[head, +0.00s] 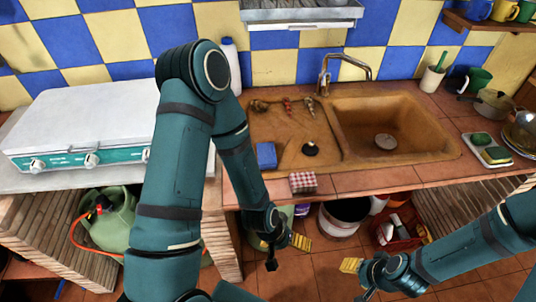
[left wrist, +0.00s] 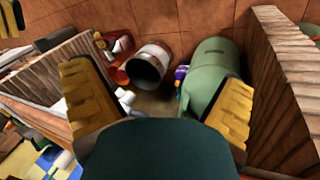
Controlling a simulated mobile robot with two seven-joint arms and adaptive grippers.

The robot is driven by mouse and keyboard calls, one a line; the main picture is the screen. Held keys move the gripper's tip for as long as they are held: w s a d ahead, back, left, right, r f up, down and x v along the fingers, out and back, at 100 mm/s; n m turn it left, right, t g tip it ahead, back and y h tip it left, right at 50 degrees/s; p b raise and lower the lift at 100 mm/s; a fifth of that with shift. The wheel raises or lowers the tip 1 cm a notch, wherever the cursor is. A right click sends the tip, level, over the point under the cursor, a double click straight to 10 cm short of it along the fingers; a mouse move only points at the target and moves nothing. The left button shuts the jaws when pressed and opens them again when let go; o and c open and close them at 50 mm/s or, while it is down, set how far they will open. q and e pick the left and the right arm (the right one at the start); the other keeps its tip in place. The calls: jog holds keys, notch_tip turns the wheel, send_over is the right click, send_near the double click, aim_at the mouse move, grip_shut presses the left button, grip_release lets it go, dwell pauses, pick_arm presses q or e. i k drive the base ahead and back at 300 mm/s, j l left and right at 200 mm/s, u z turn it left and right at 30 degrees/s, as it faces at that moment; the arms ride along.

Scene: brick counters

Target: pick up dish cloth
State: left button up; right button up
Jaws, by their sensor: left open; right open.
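A red-and-white checked dish cloth (head: 302,182) hangs folded over the front edge of the tiled counter, below the sink, in the head view. My left gripper (head: 287,254) is below the counter edge, lower than the cloth and apart from it. It is open and empty; its two yellow-padded fingers (left wrist: 160,98) stand wide apart in the left wrist view. My right gripper (head: 358,280) is open and empty, low at the bottom right of the middle, away from the cloth. I cannot make out the cloth in the left wrist view.
The brown sink (head: 452,150) and a blue item (head: 266,155) are on the counter. A white stove (head: 90,110) stands left. Under the counter are a green gas bottle (head: 112,222), a white bucket (head: 338,228) and a red crate (head: 402,240). A brick support (head: 226,250) stands left of my left gripper.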

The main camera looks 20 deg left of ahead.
aim_at(266, 152)
jog(key=u, duration=0.4)
jog(key=l+u, duration=0.8)
jog(key=u, duration=0.15)
jog(key=l+u, duration=0.15)
jog(key=l, duration=0.35)
jog(key=k+l+u, duration=0.15)
jog(key=l, duration=0.35)
